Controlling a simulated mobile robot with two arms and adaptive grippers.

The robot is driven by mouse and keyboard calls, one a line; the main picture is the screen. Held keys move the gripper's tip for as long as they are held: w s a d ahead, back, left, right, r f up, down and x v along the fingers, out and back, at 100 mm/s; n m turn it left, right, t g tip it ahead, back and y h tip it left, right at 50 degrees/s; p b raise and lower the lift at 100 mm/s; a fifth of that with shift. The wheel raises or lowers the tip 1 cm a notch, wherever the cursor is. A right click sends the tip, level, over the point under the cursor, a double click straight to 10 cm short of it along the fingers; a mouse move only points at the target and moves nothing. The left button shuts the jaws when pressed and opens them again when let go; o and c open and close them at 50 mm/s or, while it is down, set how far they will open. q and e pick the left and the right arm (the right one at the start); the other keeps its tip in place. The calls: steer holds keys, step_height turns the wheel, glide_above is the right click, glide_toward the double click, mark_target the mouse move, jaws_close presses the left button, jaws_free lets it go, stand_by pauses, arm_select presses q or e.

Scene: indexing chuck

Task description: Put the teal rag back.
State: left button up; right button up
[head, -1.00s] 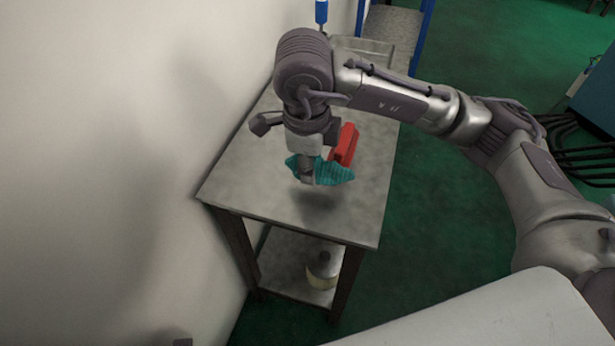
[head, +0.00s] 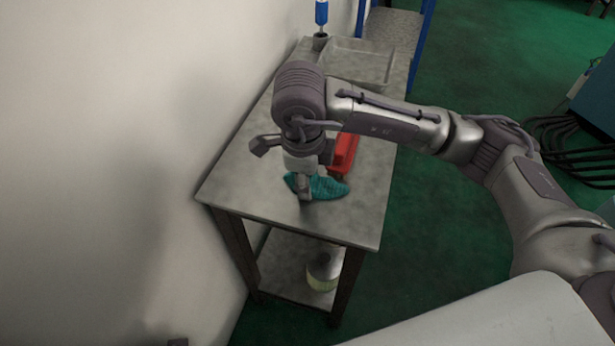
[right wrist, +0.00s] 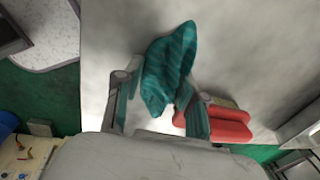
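The teal rag (head: 328,188) is a bunched, ribbed cloth low at the tabletop, towards the near end of the grey metal table (head: 250,180). My right gripper (head: 305,194) points down over it, with the fingers at the rag's left part. In the right wrist view the rag (right wrist: 168,65) fills the gap between the two fingertips (right wrist: 160,85), which appear closed on it. Whether its underside fully rests on the table is hard to tell. My left gripper is not in view.
A red object (head: 344,152) stands just behind the rag, close to my right gripper. A grey tray (head: 360,62) and a blue-handled tool in a holder (head: 320,40) are at the far end. The wall borders the table's left side.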

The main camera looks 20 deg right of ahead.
steer(key=shift+o, duration=1.3)
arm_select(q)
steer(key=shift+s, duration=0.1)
arm_select(e)
steer(key=shift+r, duration=0.15)
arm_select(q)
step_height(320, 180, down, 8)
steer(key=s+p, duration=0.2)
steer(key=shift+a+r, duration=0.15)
arm_select(e)
steer(key=r, duration=0.4)
steer(key=s+r, duration=0.1)
steer(key=r, duration=0.3)
steer(key=a+r, duration=0.1)
steer(key=r, duration=0.2)
steer(key=shift+s+r, duration=0.2)
steer(key=shift+r, duration=0.2)
